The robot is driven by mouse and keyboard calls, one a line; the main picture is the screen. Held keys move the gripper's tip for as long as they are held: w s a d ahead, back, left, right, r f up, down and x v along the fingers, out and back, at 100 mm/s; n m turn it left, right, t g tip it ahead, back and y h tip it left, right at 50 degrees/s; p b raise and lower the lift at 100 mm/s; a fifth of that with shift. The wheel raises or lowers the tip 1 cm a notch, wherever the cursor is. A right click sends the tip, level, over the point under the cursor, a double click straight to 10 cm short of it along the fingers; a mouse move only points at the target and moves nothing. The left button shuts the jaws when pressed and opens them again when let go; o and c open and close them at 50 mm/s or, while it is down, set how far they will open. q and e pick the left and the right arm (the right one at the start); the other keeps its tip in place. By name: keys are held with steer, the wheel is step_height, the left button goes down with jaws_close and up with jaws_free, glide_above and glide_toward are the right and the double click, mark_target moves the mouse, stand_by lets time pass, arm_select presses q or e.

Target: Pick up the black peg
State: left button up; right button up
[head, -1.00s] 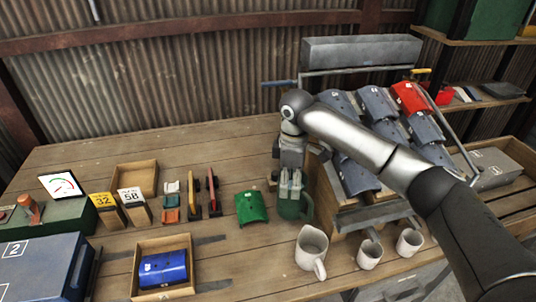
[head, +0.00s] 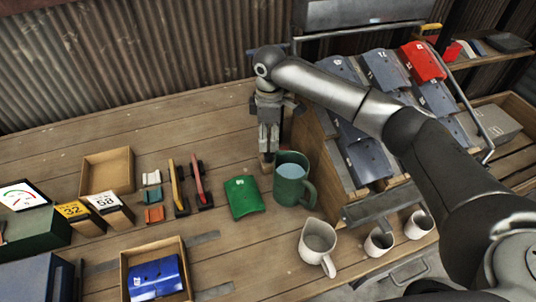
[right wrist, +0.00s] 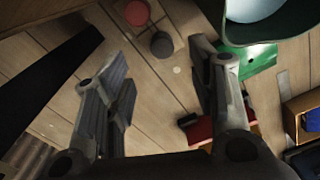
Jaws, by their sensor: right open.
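My right gripper (head: 268,150) points down over the table just left of the green mug (head: 292,180). In the right wrist view its two fingers (right wrist: 165,80) are apart with nothing between them. A small dark round top (right wrist: 162,44), which looks like the black peg, stands beyond the fingertips, toward the upper middle. A similar red round top (right wrist: 137,12) is close beside it. In the head view the gripper largely hides this spot, and I cannot make out the black peg there. My left gripper is not in view.
The green mug's rim (right wrist: 270,30) is close to the right finger in the wrist view. A green curved part (head: 243,197) lies left of the mug. A wooden rack with blue and red parts (head: 423,62) rises on the right. White mugs (head: 318,240) stand in front.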

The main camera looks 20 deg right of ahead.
mark_target(269, 153)
steer(key=shift+a+f+p, duration=0.15)
steer(key=shift+f+p, duration=0.3)
steer(key=shift+f, duration=3.05)
steer(key=c, duration=1)
steer(key=shift+r, duration=0.15)
